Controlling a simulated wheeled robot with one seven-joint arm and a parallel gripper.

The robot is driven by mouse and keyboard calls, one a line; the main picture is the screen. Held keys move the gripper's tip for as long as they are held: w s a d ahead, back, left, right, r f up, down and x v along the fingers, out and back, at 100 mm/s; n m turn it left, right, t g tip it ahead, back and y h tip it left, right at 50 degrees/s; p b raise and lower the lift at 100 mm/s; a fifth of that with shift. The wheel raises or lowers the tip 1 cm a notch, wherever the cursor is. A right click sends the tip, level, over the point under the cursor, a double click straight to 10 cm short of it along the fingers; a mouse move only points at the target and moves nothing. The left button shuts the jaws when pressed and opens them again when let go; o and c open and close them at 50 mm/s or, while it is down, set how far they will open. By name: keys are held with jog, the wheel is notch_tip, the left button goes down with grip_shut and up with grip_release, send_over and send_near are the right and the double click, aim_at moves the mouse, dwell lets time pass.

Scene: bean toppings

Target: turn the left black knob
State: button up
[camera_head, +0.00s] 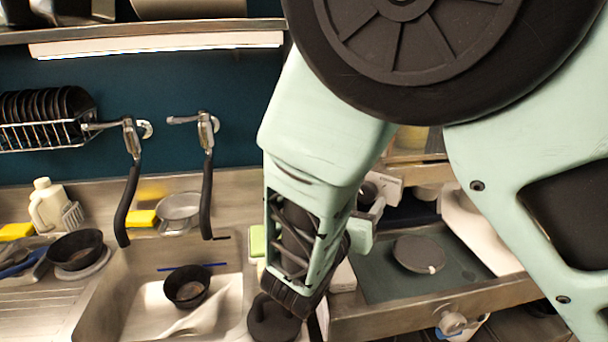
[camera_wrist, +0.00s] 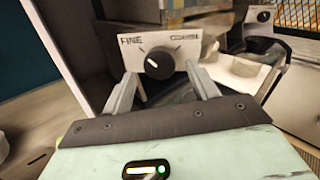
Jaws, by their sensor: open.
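A black knob (camera_wrist: 158,63) with a white pointer mark sits on a white panel (camera_wrist: 184,48) labelled FINE on the left and COARSE on the right. The pointer leans up and to the left. My gripper (camera_wrist: 160,70) is open, with one grey finger on each side of the knob in the wrist view. The fingers look apart from the knob; the exact depth gap is hard to tell.
A sink (camera_head: 130,290) with a black bowl (camera_head: 187,287) in it lies to the left in the head view. Two taps hang above it. A dark round lid (camera_head: 419,253) lies on the counter at right. A dark machine part (camera_wrist: 262,45) stands right of the panel.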

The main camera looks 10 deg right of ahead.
aim_at(364, 196)
jog(key=shift+p+x, duration=0.3)
jog(key=shift+x, duration=1.3)
jog(key=c, duration=1)
